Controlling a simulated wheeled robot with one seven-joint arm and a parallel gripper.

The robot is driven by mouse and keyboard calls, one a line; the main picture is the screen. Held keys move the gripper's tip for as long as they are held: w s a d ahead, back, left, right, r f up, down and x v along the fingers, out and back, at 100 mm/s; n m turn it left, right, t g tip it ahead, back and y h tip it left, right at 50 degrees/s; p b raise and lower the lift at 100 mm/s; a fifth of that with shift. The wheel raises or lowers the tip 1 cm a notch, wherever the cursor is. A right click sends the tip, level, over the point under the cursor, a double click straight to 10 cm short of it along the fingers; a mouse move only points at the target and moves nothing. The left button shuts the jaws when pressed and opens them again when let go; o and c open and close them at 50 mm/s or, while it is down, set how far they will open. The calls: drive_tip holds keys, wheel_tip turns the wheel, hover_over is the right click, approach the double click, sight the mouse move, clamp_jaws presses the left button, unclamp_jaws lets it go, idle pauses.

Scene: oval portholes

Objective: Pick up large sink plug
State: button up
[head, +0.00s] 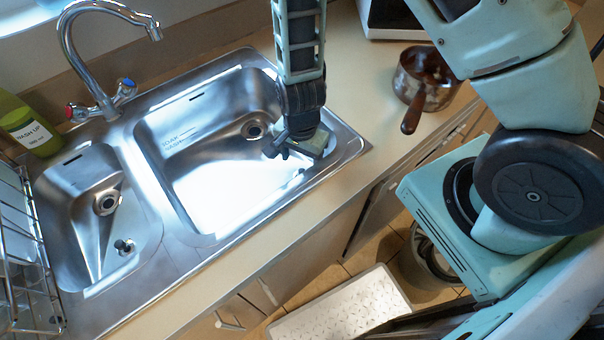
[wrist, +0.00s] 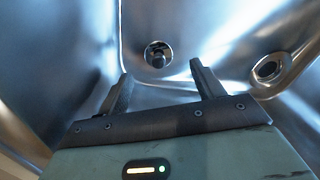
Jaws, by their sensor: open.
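My gripper (head: 294,151) is low in the right end of the large steel basin (head: 190,108), pointing down. In the wrist view its two fingers (wrist: 161,70) are apart with nothing between them. A round shiny disc with a dark knob, apparently the large sink plug (wrist: 157,55), lies on the basin floor just beyond the fingertips, roughly in line with the gap. It is not touching the fingers as far as I can see. In the head view my gripper and arm hide that spot. The large basin's drain (head: 254,130) lies left of my gripper; it seems to show at right in the wrist view (wrist: 268,68).
A smaller basin (head: 75,235) at left holds a drain (head: 107,202) and a small plug (head: 123,246). A tap (head: 105,85) stands behind. A wire rack (head: 30,255) and green bottle (head: 28,125) are at far left. A pan (head: 425,80) sits on the right counter.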

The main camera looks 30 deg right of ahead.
drive_tip(key=shift+s+d+f+p, duration=0.1)
drive_tip(key=shift+f+p, duration=0.55)
drive_tip(key=shift+f, duration=2.05)
drive_tip(key=c, duration=1.1)
